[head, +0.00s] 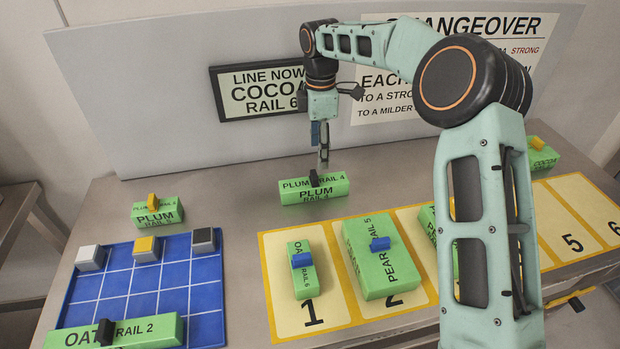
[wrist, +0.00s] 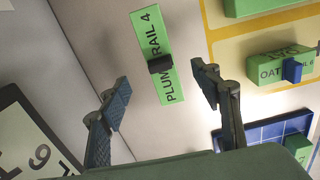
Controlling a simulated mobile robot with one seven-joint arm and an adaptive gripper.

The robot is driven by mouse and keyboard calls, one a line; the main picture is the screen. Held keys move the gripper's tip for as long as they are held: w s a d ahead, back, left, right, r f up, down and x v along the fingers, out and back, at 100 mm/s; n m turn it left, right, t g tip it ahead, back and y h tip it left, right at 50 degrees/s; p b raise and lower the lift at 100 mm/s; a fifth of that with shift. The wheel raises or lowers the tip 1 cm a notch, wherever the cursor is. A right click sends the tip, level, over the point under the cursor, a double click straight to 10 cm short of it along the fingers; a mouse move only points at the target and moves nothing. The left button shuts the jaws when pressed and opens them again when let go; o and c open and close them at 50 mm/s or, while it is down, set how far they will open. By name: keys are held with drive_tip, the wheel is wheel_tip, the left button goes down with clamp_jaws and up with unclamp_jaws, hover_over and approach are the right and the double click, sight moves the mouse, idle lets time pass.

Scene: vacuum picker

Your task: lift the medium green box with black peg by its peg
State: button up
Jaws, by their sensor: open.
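A medium green box (head: 330,194) labelled PLUM RAIL 4 lies on the grey table behind the numbered board. Its black peg (head: 314,178) stands up from the top. In the wrist view the box (wrist: 148,30) and its black peg (wrist: 160,64) show between and slightly beyond my fingertips. My gripper (head: 323,160) points down just above the box, open and empty, with a finger on each side of the peg in the wrist view (wrist: 160,77). I cannot tell the exact height gap. Another green box (head: 150,331), OAT RAIL 2, also has a black peg (head: 105,332).
A small PLUM box with yellow peg (head: 153,201) stands to the left. A blue gridded mat (head: 115,285) is front left. A yellow-edged numbered board (head: 350,314) holds green boxes with blue pegs (head: 302,260). A grey wall panel (head: 150,100) stands behind. Bare table surrounds the PLUM RAIL 4 box.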

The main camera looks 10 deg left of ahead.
sight(314, 173)
drive_tip(key=f, duration=0.3)
drive_tip(key=s+a+f, duration=0.1)
drive_tip(key=f, duration=0.1)
drive_tip(key=shift+a, duration=0.1)
drive_tip(key=shift+w+f+p, duration=0.25)
drive_tip(key=shift+f+p, duration=0.15)
drive_tip(key=shift+f, duration=1.1)
drive_tip(key=shift+w+f+p, duration=0.2)
drive_tip(key=shift+f+p, duration=0.15)
drive_tip(key=shift+f, duration=1.15)
drive_tip(key=c, duration=1.3)
drive_tip(key=shift+c, duration=0.3)
drive_tip(key=shift+r, duration=0.15)
